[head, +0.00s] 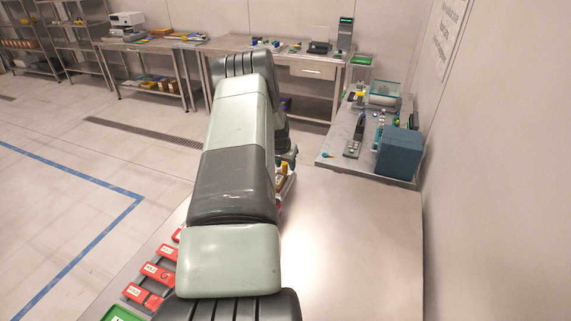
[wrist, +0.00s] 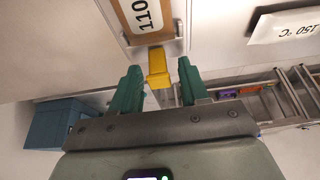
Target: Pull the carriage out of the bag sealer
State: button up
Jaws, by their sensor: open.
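In the wrist view my gripper (wrist: 160,72) is open, with one teal finger on each side of a yellow block (wrist: 157,62). The block lies between the fingertips, with gaps to both fingers. It adjoins a grey bracket at the end of a brown strip labelled 110 (wrist: 142,18); this looks like the carriage with its yellow handle. A white label reading 150 °C (wrist: 287,22) is to the right. In the head view a yellow piece (head: 284,170) shows just below my gripper (head: 289,159); my arm hides most of the bag sealer.
Red labelled blocks (head: 157,272) and a green tray (head: 122,314) lie on the left of the near table (head: 350,240). That table's right part is bare. A blue box (head: 399,152) stands on the side table behind it. Benches and shelves line the back.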

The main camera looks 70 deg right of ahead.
aim_at(281, 174)
jog(key=v, duration=1)
jog(key=shift+r, duration=0.2)
